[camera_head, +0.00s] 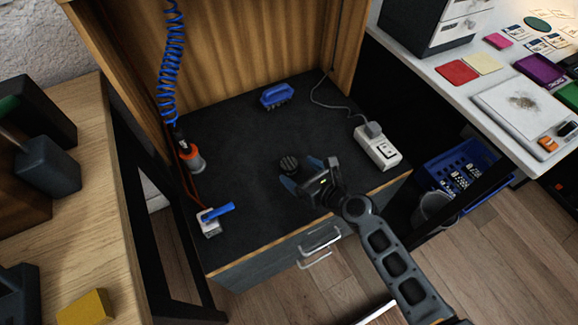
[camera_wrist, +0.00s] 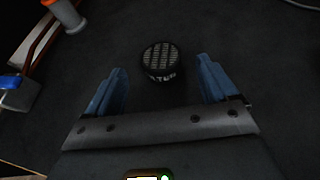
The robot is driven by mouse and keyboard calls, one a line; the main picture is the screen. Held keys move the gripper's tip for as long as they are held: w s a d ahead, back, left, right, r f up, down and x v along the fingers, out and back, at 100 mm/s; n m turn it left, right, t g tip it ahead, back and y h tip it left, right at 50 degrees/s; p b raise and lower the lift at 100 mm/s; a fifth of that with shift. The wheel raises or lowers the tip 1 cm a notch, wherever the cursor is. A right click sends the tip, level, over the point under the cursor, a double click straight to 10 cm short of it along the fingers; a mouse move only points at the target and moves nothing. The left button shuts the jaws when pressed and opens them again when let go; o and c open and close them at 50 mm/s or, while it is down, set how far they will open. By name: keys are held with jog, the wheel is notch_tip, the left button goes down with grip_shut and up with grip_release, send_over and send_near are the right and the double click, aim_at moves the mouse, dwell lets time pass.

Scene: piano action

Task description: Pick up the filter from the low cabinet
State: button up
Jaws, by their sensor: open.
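The filter (camera_head: 289,164) is a small black round cartridge with a ribbed or slotted top. It stands upright on the dark top of the low cabinet (camera_head: 250,135). In the wrist view the filter (camera_wrist: 159,63) lies just beyond and between the two blue fingers, with pale lettering on its near side. My gripper (camera_head: 300,174) is open and empty, with its fingers pointing toward the filter from the front right. In the wrist view my gripper (camera_wrist: 162,88) shows a wide gap between its fingers.
A white power strip (camera_head: 377,148) is at the right. An orange-and-grey nozzle (camera_head: 192,158) on a blue coiled hose (camera_head: 170,65) and a blue-handled valve (camera_head: 213,219) are at the left. The surface around the filter is clear.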

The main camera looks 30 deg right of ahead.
aim_at(291, 165)
jog(key=b+x, duration=0.1)
jog(key=x, duration=0.3)
jog(key=shift+w+f, duration=0.1)
jog(key=shift+f, duration=0.05)
jog(key=c, duration=1.1)
jog(key=shift+c, duration=0.2)
